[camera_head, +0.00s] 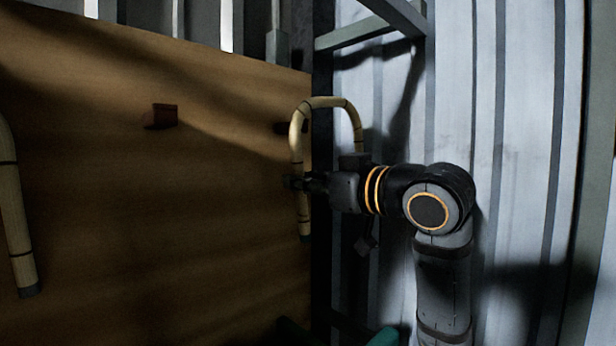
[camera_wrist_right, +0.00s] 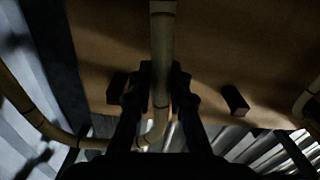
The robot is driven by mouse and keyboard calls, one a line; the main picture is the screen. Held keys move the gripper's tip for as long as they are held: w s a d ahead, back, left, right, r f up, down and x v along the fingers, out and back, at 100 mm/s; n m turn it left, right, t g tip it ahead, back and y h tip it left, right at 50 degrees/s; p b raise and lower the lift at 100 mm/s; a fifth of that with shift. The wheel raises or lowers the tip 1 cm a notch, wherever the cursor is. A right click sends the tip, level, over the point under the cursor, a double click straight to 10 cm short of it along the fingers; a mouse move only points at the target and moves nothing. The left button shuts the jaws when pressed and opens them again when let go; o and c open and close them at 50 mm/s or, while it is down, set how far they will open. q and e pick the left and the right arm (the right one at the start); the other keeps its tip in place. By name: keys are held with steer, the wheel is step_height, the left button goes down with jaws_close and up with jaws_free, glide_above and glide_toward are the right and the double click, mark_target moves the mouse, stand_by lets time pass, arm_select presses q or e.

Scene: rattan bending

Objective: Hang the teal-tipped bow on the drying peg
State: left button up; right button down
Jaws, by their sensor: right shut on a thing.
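A pale cane bow (camera_head: 328,102), bent into an upside-down U, is in my right gripper (camera_head: 297,184). The gripper is shut on its near leg, and the arch stands above it. The lower tip (camera_head: 305,238) looks dark; I cannot tell whether it is teal. The far leg is partly hidden behind the gripper. In the right wrist view the cane (camera_wrist_right: 162,45) runs between the two fingers. A dark brown peg (camera_head: 161,116) juts from the board, clear of the bow. A second peg (camera_head: 279,128) is partly hidden by the bow. My left gripper is not in view.
The brown board (camera_head: 150,230) fills the left side. Another cane bow (camera_head: 12,205) hangs at its left edge, cut off by the frame. A grey corrugated wall (camera_head: 530,120) stands at right. Teal parts (camera_head: 385,337) show at the bottom. The board between the pegs is bare.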

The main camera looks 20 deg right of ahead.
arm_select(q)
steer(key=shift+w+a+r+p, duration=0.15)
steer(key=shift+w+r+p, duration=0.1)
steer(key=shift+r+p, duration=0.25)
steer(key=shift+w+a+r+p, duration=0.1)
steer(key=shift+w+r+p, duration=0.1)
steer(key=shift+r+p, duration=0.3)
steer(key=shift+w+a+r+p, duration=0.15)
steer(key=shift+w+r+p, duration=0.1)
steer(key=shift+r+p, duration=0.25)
arm_select(e)
steer(key=shift+f+x, duration=0.3)
steer(key=shift+x, duration=1.3)
steer(key=shift+f+x, duration=0.3)
steer(key=shift+x, duration=1.3)
steer(key=shift+f+x, duration=0.3)
steer(key=shift+x, duration=1.25)
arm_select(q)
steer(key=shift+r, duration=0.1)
arm_select(e)
steer(key=c, duration=1.2)
jaws_free()
